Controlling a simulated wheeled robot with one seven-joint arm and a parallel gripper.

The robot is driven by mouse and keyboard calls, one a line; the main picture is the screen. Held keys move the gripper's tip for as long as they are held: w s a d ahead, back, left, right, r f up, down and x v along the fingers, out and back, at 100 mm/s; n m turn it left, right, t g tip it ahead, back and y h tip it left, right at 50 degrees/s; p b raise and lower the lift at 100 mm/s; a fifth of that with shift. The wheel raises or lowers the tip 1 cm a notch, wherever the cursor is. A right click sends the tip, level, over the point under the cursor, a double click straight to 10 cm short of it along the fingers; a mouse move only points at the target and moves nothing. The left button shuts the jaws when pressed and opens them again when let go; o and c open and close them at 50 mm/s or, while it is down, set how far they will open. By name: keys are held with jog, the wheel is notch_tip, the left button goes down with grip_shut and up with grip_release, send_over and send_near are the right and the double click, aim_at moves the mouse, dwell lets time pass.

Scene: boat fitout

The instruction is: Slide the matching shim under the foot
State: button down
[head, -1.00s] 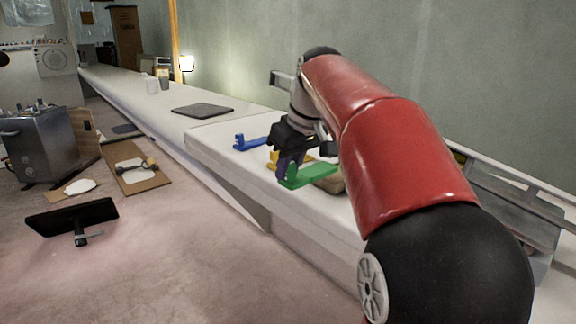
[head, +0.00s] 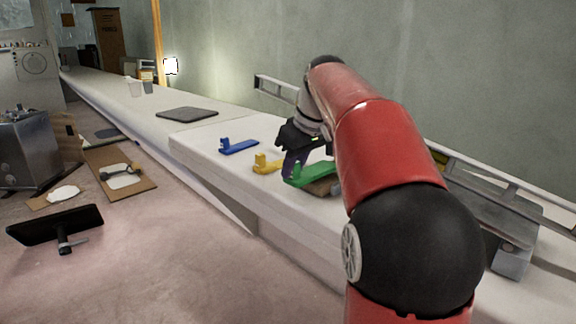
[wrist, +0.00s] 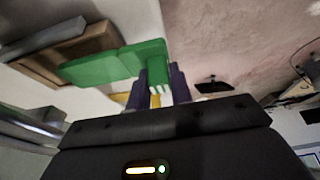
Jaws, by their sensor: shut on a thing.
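My gripper (head: 291,172) has purple fingers shut on the upright end of the green shim (head: 316,173). In the wrist view the green shim (wrist: 115,66) reaches left from between the fingers (wrist: 158,88). Its flat part overlaps a brown block (wrist: 45,62) in that picture; I cannot tell whether they touch. The yellow shim (head: 267,163) and blue shim (head: 239,147) lie on the white bench to the left of my gripper. I cannot clearly make out the foot; a grey piece (wrist: 45,38) shows by the brown block.
The white bench top (head: 205,140) is clear around the blue shim. A dark flat panel (head: 187,114) lies farther back. A metal rail frame (head: 500,190) runs along the wall side, with a grey block (head: 515,258) at right. Cups (head: 135,88) stand far off.

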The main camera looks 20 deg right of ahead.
aim_at(308, 169)
jog(key=shift+w+d+f+p, duration=0.1)
jog(key=shift+w+d+p, duration=0.25)
jog(key=shift+d, duration=0.55)
jog(key=shift+w+d+p, duration=0.3)
jog(key=shift+d, duration=0.65)
jog(key=shift+w+d+f+p, duration=0.1)
jog(key=shift+w+d+p, duration=0.25)
jog(key=shift+d, duration=0.55)
jog(key=c, duration=1.2)
grip_release()
jog(key=shift+o, duration=0.2)
jog(key=p+v, duration=0.2)
jog(key=v, duration=0.6)
jog(key=s+a+f+m+h, duration=0.15)
jog(key=s+a+f, duration=0.25)
jog(key=s+a, duration=0.65)
jog(key=s+a+f+m, duration=0.1)
jog(key=s+a+f, duration=0.3)
jog(key=s+f, duration=0.3)
jog(key=s+a+f+m+t, duration=0.1)
jog(key=s+a+f, duration=0.3)
jog(key=s+f, duration=0.3)
jog(key=shift+f, duration=0.8)
